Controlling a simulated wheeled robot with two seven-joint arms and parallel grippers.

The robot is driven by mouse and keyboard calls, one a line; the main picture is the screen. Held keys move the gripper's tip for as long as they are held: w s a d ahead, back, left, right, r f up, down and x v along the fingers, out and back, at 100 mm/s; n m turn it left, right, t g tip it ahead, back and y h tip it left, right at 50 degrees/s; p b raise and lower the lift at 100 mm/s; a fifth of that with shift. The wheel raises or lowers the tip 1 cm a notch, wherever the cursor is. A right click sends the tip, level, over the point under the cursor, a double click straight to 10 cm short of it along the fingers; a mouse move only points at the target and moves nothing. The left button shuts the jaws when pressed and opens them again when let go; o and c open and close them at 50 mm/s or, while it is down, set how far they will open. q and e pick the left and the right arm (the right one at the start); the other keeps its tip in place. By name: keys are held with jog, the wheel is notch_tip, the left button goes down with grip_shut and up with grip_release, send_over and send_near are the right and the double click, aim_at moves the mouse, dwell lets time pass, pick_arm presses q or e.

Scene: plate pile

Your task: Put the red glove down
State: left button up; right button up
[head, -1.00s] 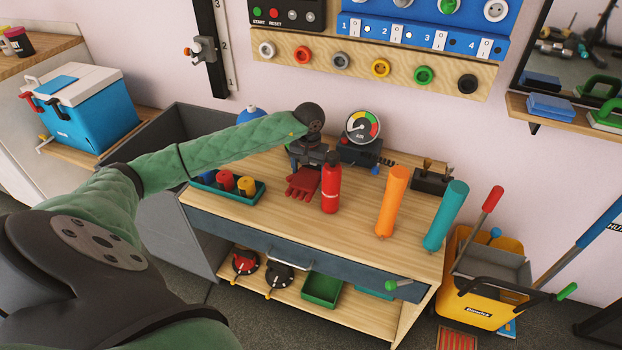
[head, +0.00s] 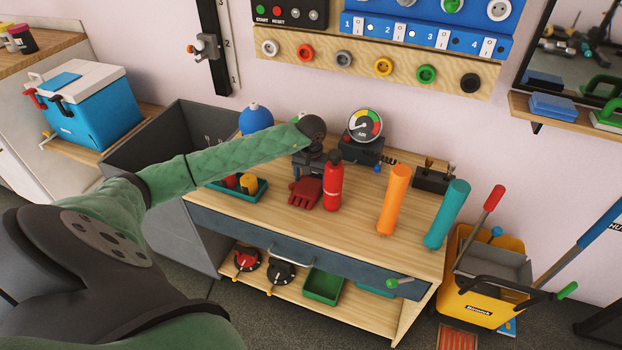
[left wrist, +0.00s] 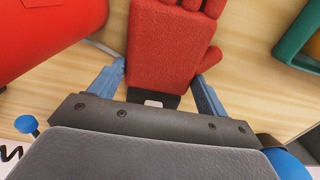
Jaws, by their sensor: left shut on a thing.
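The red glove (head: 306,192) is at the left-middle of the wooden workbench, just left of a red bottle (head: 333,188). My left gripper (head: 308,174) is shut on it, partly hidden behind my own wrist in the head view. In the left wrist view the glove (left wrist: 165,55) lies between the two blue fingers (left wrist: 160,88), its fingers pointing away from the palm. Bench wood shows close behind it. Whether the glove touches the bench top I cannot tell. My right gripper is not in view.
A green tray (head: 257,194) with small pots sits left of the glove. A pressure gauge (head: 364,126) stands behind. An orange cylinder (head: 394,200) and a teal cylinder (head: 447,214) stand to the right. Bare bench top (head: 290,222) lies in front of the glove.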

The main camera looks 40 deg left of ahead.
pick_arm(q)
jog(key=o, duration=1.1)
